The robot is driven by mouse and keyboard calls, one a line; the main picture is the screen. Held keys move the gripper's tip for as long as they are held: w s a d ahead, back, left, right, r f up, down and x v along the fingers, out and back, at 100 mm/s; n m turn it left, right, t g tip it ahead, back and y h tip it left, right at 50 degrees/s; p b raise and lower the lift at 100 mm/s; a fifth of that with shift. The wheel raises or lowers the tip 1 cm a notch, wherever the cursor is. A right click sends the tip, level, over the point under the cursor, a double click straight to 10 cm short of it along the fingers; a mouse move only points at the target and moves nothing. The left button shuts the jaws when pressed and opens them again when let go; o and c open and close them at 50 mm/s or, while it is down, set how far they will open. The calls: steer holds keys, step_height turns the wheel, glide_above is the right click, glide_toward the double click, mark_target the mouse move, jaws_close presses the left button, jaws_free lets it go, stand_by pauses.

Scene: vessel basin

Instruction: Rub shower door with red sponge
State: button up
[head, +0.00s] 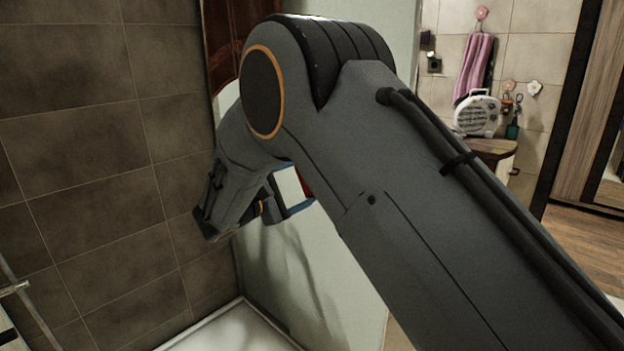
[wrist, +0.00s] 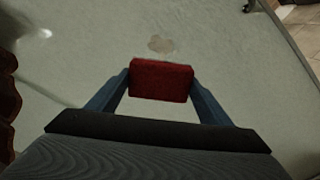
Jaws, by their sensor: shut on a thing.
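The red sponge (wrist: 160,84) is a small block between the blue fingers of my gripper (wrist: 160,76) in the wrist view. My gripper is shut on it. The shower door (wrist: 85,65) is the pale grey-green panel filling most of that view behind the sponge. In the head view the door (head: 345,290) stands below and behind my arm. My gripper (head: 296,207) is beside the door there, largely hidden by my arm. I cannot tell whether the sponge touches the door.
A brown tiled wall (head: 70,150) stands on the left, with a white shower tray (head: 235,330) below. A dark red wavy thing (head: 225,40) hangs near the wall. Beyond the door are a pink towel (head: 474,67), a white radio-like object (head: 477,115) and wooden floor (head: 590,245).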

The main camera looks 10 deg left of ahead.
steer(key=shift+w+a+f, duration=0.15)
steer(key=shift+w+a, duration=0.25)
steer(key=shift+w, duration=0.4)
steer(key=x, duration=0.3)
steer(key=shift+w+d+f, duration=0.1)
steer(key=shift+w+d, duration=0.05)
steer(key=shift+d, duration=0.3)
steer(key=shift+b+x, duration=0.65)
steer(key=shift+x, duration=0.25)
steer(key=s+d, duration=0.3)
steer(key=d, duration=0.3)
steer(key=shift+s+d+p, duration=0.25)
steer(key=shift+p, duration=0.15)
stand_by(0.4)
